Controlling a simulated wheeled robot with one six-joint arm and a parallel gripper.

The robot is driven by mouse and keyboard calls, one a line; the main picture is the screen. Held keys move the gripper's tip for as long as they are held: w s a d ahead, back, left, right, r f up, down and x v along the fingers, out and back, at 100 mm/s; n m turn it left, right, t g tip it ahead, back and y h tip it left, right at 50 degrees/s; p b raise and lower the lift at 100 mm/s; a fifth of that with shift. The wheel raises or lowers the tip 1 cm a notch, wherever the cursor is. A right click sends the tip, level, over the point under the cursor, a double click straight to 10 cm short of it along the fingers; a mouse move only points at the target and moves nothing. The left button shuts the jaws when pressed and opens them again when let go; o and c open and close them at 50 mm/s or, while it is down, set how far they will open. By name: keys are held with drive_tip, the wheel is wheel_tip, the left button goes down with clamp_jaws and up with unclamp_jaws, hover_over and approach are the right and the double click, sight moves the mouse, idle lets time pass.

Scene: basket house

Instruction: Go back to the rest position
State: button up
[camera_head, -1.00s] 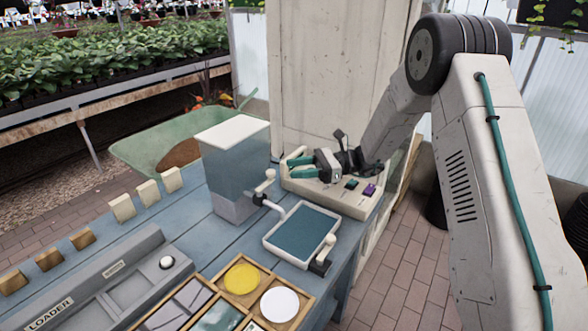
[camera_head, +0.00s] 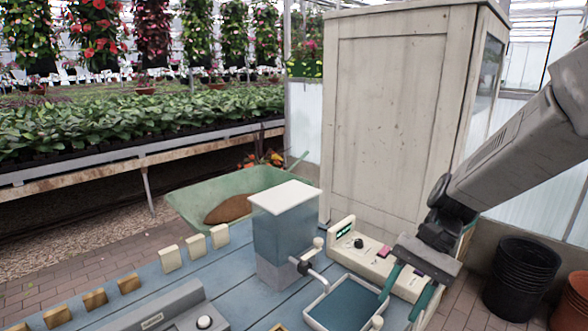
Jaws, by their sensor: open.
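My gripper (camera_head: 408,291) is at the lower right in the head view. Its two teal fingers are spread apart and point down toward the viewer, with nothing between them. It hangs in front of the right part of a cream control box (camera_head: 343,241) with a small green display, a dark knob and a pink button. The gripper hides part of that box. The left finger overlaps the right edge of a white-rimmed tray (camera_head: 318,305) with a blue floor; I cannot tell whether they touch.
A clear dispenser (camera_head: 280,235) with a white lid stands left of the tray. Cream blocks (camera_head: 195,247) and wooden blocks (camera_head: 95,299) line the blue table. A tall cabinet (camera_head: 390,120) and a green wheelbarrow (camera_head: 245,182) stand behind. Black pots (camera_head: 520,280) stand at right.

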drive_tip(key=s+d+r+n+t+h, duration=0.2)
drive_tip(key=s+d+r+t+h, duration=0.1)
drive_tip(key=s, duration=0.5)
drive_tip(key=s+d+r+n+t+h, duration=0.3)
drive_tip(key=s+d+r, duration=0.1)
drive_tip(key=s+r, duration=0.2)
drive_tip(key=shift+s+n+h, duration=0.3)
drive_tip(key=shift+s, duration=0.6)
drive_tip(key=shift+f, duration=0.1)
drive_tip(key=shift+c, duration=0.8)
drive_tip(key=shift+a, duration=0.2)
